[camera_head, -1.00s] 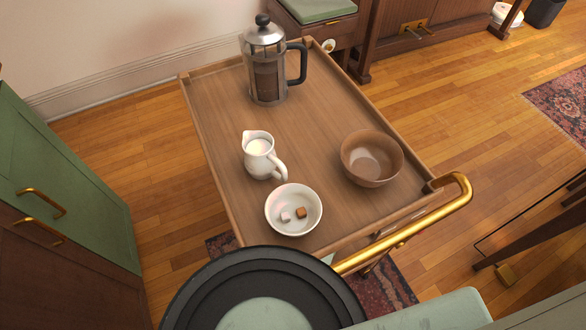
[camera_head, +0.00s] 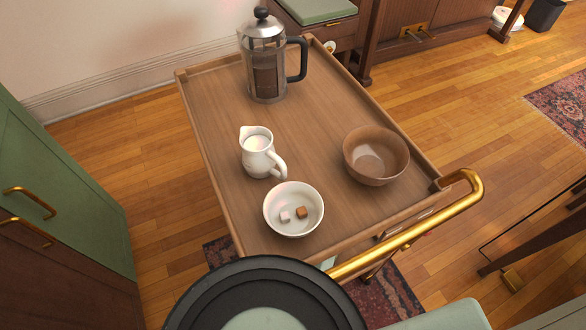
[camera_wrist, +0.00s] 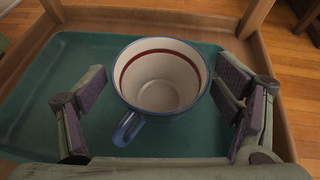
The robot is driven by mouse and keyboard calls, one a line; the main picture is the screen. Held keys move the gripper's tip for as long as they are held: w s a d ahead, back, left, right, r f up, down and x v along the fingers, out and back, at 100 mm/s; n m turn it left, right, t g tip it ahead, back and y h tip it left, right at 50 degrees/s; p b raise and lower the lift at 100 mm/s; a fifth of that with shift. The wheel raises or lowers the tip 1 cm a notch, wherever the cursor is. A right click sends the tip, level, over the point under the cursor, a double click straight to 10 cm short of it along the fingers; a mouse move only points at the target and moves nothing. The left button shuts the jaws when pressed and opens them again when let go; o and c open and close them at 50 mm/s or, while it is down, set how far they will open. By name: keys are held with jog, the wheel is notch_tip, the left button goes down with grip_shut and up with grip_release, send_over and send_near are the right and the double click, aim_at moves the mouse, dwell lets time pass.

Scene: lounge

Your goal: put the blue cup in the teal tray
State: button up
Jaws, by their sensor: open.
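The blue cup (camera_wrist: 160,78), with a white inside and a red band below its rim, is upright in the wrist view. It appears to stand on the teal tray (camera_wrist: 45,95), with its handle pointing to the lower left. My gripper (camera_wrist: 165,88) is open, one finger on each side of the cup. Gaps show between the fingers and the cup. The cup's base is hidden. Neither the cup, the tray nor my fingers show in the head view.
A wooden trolley top (camera_head: 310,130) holds a French press (camera_head: 264,60), a white milk jug (camera_head: 258,155), a white bowl (camera_head: 293,215) with sugar cubes and a wooden bowl (camera_head: 375,155). A brass handle (camera_head: 420,225) juts from its front. Green cabinets (camera_head: 60,190) stand left.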

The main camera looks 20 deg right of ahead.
jog(key=shift+r, duration=0.2)
jog(key=v, duration=1.2)
